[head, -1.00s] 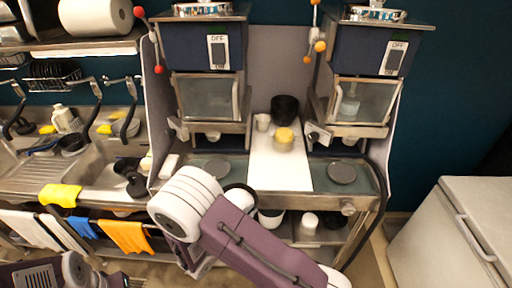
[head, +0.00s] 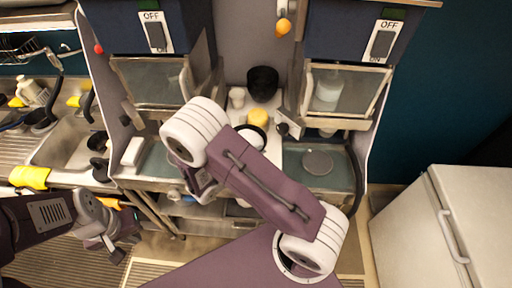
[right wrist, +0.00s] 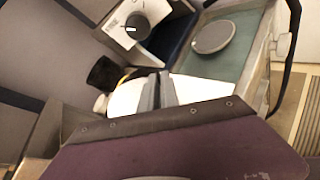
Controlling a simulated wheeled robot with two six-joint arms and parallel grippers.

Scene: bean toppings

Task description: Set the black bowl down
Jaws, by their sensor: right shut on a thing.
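The black bowl (head: 263,132) appears as a round black edge with a white inside, beside my right wrist in the head view. Most of it is hidden behind my right arm. In the right wrist view my right gripper (right wrist: 158,88) has its dark fingers close together, with white surfaces on both sides. It is shut on the bowl, though the grip is hard to make out. The bowl is over the front of the counter, near the white mat (head: 275,158). My left gripper (head: 113,252) is low at the left, away from the counter; its fingers are unclear.
A black container (head: 262,82), a white cup (head: 237,97) and a yellow item (head: 257,117) stand at the back of the mat. Dispensers flank them. A round grey plate (head: 317,162) lies on the right counter. The sink (head: 65,148) is left.

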